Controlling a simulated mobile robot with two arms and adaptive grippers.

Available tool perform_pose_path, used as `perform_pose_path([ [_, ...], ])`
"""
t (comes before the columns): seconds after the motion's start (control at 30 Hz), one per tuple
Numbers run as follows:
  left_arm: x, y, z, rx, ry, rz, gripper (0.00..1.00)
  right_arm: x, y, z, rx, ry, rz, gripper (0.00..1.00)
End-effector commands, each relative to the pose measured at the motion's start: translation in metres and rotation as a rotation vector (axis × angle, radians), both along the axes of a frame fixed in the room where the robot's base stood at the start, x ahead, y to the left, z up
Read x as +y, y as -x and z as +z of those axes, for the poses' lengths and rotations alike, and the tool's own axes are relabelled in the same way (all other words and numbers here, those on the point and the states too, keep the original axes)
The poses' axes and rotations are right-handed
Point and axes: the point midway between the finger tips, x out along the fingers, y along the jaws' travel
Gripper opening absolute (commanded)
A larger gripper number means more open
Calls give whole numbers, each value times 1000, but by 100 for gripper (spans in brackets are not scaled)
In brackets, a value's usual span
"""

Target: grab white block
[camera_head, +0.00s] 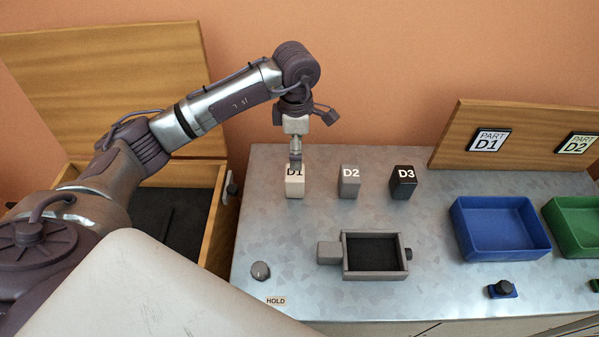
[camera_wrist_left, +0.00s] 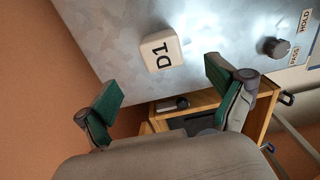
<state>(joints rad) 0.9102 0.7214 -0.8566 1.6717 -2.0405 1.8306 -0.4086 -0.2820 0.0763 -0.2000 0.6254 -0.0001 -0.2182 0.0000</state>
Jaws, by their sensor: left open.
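The white block labelled D1 (camera_head: 295,187) stands on the metal worktop, first in a row of three blocks. In the left wrist view the white block (camera_wrist_left: 160,52) lies beyond the fingertips, roughly between them and a little toward the right finger. My left gripper (camera_head: 295,160) is above the white block in the head view and partly hides its top. In the left wrist view my left gripper (camera_wrist_left: 163,82) has its green-padded fingers wide apart with nothing between them. The block is apart from both fingers. My right gripper is not in view.
A grey block D2 (camera_head: 349,184) and a black block D3 (camera_head: 403,184) stand to the right. A grey fixture (camera_head: 343,262) with a dark recess sits in front. Blue (camera_head: 500,255) and green (camera_head: 575,247) bins are at the right. A knob (camera_head: 261,270) is at front left.

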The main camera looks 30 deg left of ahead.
Motion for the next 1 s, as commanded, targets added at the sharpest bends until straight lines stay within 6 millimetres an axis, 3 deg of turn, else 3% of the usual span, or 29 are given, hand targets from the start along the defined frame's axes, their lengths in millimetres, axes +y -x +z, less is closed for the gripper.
perform_pose_path([
  [0.2,0,2,-43,5,0,-1,94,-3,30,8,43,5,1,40],
  [0.3,0,1,-58,3,0,0,94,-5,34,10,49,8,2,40],
  [0.47,0,1,-69,2,1,-1,94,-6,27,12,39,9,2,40],
  [0.67,3,2,-92,6,2,1,94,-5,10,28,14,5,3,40],
  [0.8,4,1,-112,2,2,0,94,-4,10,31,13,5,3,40],
  [1.0,4,0,-120,-1,2,-1,94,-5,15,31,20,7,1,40],
])
